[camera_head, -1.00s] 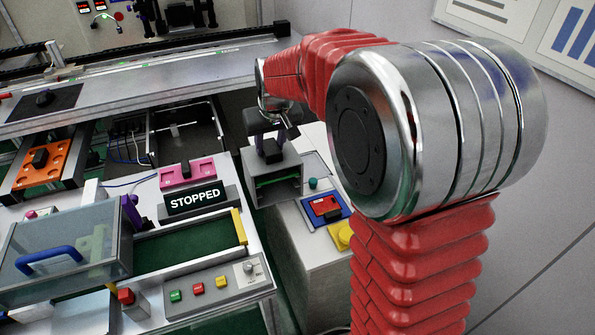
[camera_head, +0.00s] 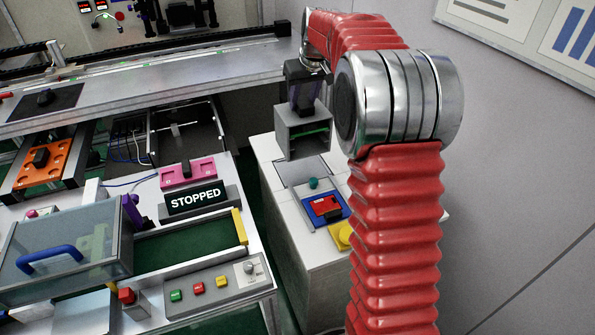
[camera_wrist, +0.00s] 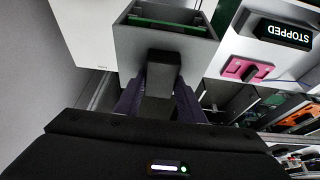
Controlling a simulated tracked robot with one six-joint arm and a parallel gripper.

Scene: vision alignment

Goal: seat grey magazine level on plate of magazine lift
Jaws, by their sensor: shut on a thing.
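The grey magazine (camera_head: 296,143) is an open-fronted box with green boards inside, in the head view above the back of a white cabinet. My gripper (camera_head: 305,98) is shut on its dark top handle. It appears to hang clear of the cabinet, roughly upright. In the wrist view, the magazine (camera_wrist: 188,46) shows its open end and a green board, and the dark fingers of my gripper (camera_wrist: 160,85) flank the handle block. An open metal bay (camera_head: 196,128) at back centre may be the magazine lift; I cannot make out its plate for sure.
A STOPPED sign (camera_head: 195,199) and pink fixture (camera_head: 188,174) stand left. A long metal rail table (camera_head: 180,77) crosses behind.

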